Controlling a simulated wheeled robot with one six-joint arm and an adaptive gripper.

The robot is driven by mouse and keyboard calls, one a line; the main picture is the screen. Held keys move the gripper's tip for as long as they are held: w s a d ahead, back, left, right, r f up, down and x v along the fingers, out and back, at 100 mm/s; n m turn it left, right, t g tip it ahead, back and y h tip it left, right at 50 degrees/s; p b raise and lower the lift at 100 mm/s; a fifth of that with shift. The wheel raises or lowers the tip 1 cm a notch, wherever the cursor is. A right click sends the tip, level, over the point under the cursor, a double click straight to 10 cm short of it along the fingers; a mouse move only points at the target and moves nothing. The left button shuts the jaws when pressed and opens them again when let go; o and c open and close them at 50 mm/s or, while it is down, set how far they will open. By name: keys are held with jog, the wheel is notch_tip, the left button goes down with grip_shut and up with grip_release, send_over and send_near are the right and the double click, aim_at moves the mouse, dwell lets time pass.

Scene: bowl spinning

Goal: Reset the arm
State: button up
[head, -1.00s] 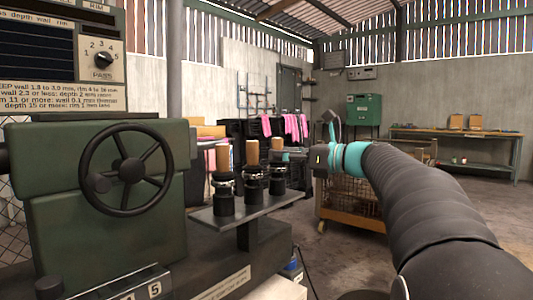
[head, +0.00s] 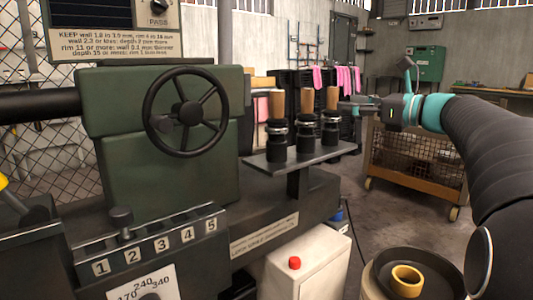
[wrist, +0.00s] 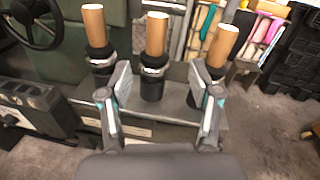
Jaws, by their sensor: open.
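My gripper (wrist: 160,92) shows in the wrist view with its two fingers spread and nothing between them. Beyond the fingers stand three upright tools with wooden handles and black collars: a left one (wrist: 94,25), a middle one (wrist: 156,35) and a right one (wrist: 222,45). They stand on a grey shelf (head: 262,164) of the green machine (head: 165,185). In the head view my gripper (head: 345,107) is small and side-on, near the rightmost handle (head: 332,98); whether it touches cannot be told there. My arm reaches in from the right.
The machine has a black handwheel (head: 187,114) and numbered slots (head: 160,245). A white box with a red button (head: 294,263) stands below the shelf. A wire cart (head: 415,165) is behind my arm. A yellow ring (head: 407,280) lies on a dark round top at the lower right.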

jog(key=s+f+n+g+h+p, duration=0.1)
jog(key=s+f+n+g+h, duration=0.3)
jog(key=f, duration=0.6)
jog(key=s+f+n+g+h, duration=0.15)
jog(key=f+n, duration=0.35)
jog(key=f, duration=0.5)
jog(key=s+a+f+n+g+h+p, duration=0.1)
jog(key=s+a+f+n+h+p, duration=0.2)
jog(key=s+n, duration=0.45)
jog(key=s+a+f+n+g+h+p, duration=0.1)
jog(key=s+f+n+g+h, duration=0.25)
jog(key=s, duration=0.75)
jog(key=s+a+n+t+p, duration=0.2)
jog(key=s+a+n+p, duration=0.1)
jog(key=s, duration=0.5)
jog(key=shift+a+r+n+t, duration=0.35)
jog(key=shift+a+n, duration=0.55)
jog(key=shift+n, duration=0.3)
